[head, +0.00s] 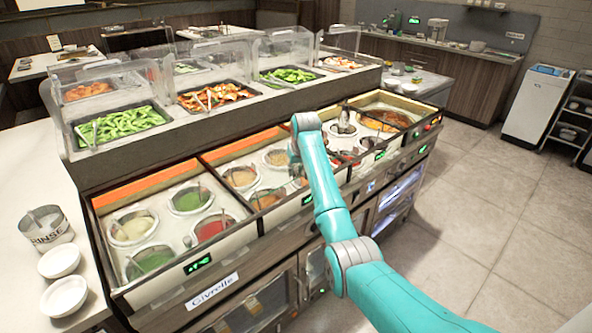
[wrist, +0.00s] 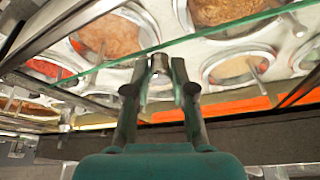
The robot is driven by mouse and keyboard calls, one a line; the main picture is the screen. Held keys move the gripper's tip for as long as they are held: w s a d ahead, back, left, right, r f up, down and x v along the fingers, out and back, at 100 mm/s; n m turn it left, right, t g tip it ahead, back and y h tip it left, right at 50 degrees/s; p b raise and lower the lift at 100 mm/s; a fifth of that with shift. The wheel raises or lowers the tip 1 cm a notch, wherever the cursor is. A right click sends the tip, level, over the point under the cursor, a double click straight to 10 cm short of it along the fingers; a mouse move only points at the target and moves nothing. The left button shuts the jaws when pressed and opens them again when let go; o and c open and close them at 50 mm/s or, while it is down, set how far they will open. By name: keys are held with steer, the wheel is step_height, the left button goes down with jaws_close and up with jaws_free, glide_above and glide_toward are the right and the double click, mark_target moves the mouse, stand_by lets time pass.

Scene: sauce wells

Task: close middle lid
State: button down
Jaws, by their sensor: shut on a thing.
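The sauce counter's middle section (head: 228,165) is uncovered, with its round wells in plain view. In the wrist view, a clear pane with a green edge (wrist: 235,27) slants across above the wells; I take it for the middle lid. My gripper (wrist: 160,72) is shut on a small metal piece (wrist: 159,62) at that pane, which looks like the lid's handle. The pane is raised over the wells; its exact angle is unclear. In the head view my arm crosses the middle section, and the fingers are hidden behind it.
The left section (head: 225,244) stands open with several sauce wells. The right section (head: 408,107) holds a large brown pan (head: 385,120). Behind is a raised shelf of food trays (head: 158,124) with clear guards. A rinse pot (head: 46,232) and white bowls (head: 60,262) stand at left.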

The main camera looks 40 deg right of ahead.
steer(key=shift+s, duration=0.25)
steer(key=c, duration=1.2)
jaws_free()
steer(key=shift+r, duration=0.1)
steer(key=v, duration=1.1)
steer(key=shift+s+r, duration=0.2)
steer(key=shift+r, duration=0.15)
